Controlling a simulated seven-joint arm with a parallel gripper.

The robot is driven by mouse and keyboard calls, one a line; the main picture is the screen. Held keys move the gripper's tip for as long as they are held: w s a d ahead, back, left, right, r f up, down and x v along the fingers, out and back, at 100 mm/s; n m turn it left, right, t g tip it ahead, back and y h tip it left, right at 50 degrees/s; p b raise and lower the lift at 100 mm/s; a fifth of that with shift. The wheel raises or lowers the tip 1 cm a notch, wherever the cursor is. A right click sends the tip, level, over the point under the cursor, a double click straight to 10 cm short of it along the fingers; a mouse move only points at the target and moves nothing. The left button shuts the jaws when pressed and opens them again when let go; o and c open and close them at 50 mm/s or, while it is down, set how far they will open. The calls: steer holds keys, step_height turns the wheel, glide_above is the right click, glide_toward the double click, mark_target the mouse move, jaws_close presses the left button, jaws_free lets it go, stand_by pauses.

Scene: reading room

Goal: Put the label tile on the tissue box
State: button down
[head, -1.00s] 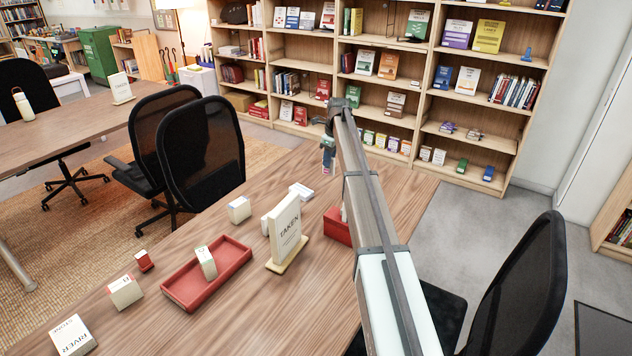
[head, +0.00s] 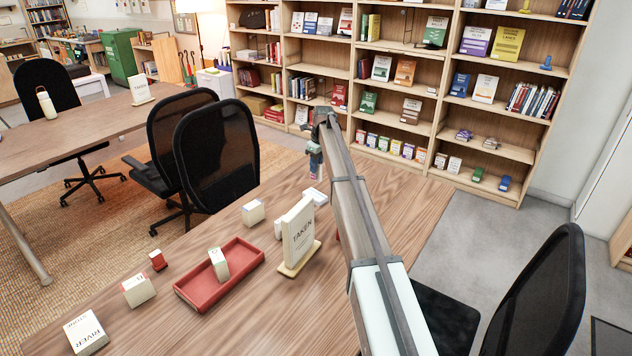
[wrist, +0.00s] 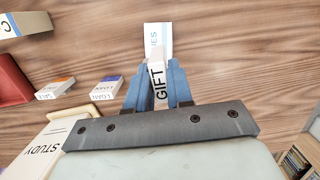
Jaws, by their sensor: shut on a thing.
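My gripper (head: 316,168) is over the far end of the wooden table. In the wrist view its blue fingers (wrist: 158,92) are shut on a white label tile (wrist: 159,88) with "GIFT" in black. I cannot make out a tissue box for certain in either view. A red box (head: 338,237) is almost wholly hidden behind my arm in the head view.
A red tray (head: 190,291) holds a white block (head: 219,264). Small white tiles (wrist: 106,88) lie between sign and gripper. More blocks, including a "RIVER" one (head: 86,334), lie nearer. Chairs flank the table; shelves stand behind.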

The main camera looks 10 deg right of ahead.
mark_target(316, 180)
steer(key=shift+f, duration=3.05)
steer(key=shift+f, duration=0.1)
steer(key=c, duration=1)
jaws_free()
steer(key=r, duration=0.4)
steer(key=s+d+r, duration=0.1)
steer(key=r, duration=0.7)
steer(key=shift+s+d, duration=0.15)
